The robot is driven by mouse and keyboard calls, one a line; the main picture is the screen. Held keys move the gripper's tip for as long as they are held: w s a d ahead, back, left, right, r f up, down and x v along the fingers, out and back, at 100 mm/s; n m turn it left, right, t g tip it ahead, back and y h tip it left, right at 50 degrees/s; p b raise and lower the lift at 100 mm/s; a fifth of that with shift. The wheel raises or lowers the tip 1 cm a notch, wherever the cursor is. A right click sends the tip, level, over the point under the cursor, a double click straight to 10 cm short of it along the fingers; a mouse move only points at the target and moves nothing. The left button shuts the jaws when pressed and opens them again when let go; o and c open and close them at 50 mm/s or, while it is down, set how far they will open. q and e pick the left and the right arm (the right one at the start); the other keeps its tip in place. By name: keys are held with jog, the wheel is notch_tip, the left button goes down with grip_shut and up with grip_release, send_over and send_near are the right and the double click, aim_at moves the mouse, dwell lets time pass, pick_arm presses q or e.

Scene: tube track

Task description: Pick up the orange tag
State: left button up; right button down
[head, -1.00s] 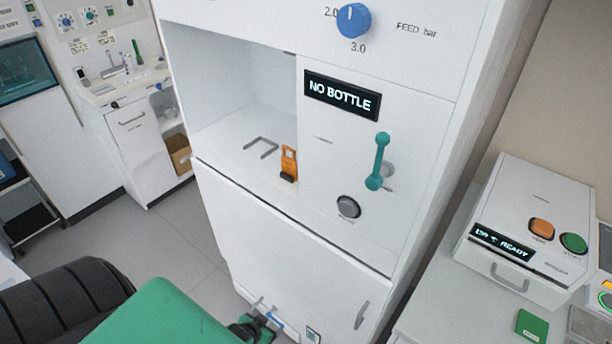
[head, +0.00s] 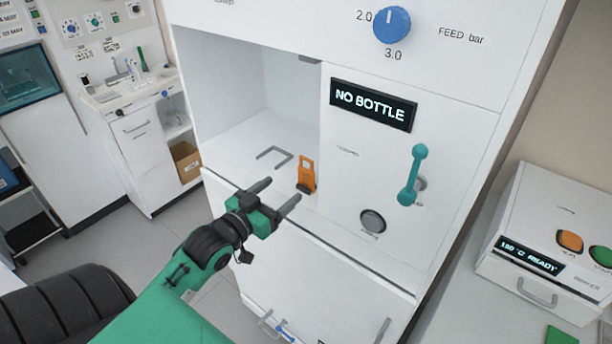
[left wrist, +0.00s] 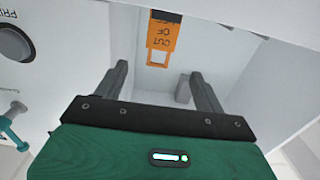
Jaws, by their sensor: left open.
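The orange tag (head: 306,174) stands upright at the right side of the open bay of the white machine, with a dark foot at its base. In the left wrist view the orange tag (left wrist: 164,38) shows upside down with dark lettering and an open loop, beyond the fingers. My left gripper (head: 281,192) is open and empty, just in front of the bay and a little short of the tag. Its two dark fingers (left wrist: 160,75) spread to either side of the tag in the left wrist view, not touching it. My right gripper is not in view.
A grey U-shaped bracket (head: 274,155) lies on the bay floor left of the tag. Right of the bay are a "NO BOTTLE" display (head: 373,104), a teal lever (head: 413,176) and a grey round button (head: 373,221). A white heater box (head: 547,245) stands at the right.

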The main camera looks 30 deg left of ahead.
aim_at(305, 171)
pick_arm(q)
jog(key=w+p, duration=0.1)
jog(key=w, duration=0.5)
jog(key=shift+w+d+p, duration=0.15)
jog(key=shift+d+p, duration=0.05)
jog(key=shift+p, duration=0.2)
jog(key=shift+w, duration=0.5)
jog(key=w+p, duration=0.2)
jog(key=w, duration=0.1)
jog(key=w+p, duration=0.1)
jog(key=shift+w+d, duration=0.25)
jog(key=shift+w+f, duration=0.15)
jog(key=shift+w, duration=0.2)
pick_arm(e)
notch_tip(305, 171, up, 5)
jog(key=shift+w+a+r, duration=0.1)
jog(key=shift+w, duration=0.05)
pick_arm(q)
jog(key=c, duration=1)
jog(key=shift+c, duration=0.3)
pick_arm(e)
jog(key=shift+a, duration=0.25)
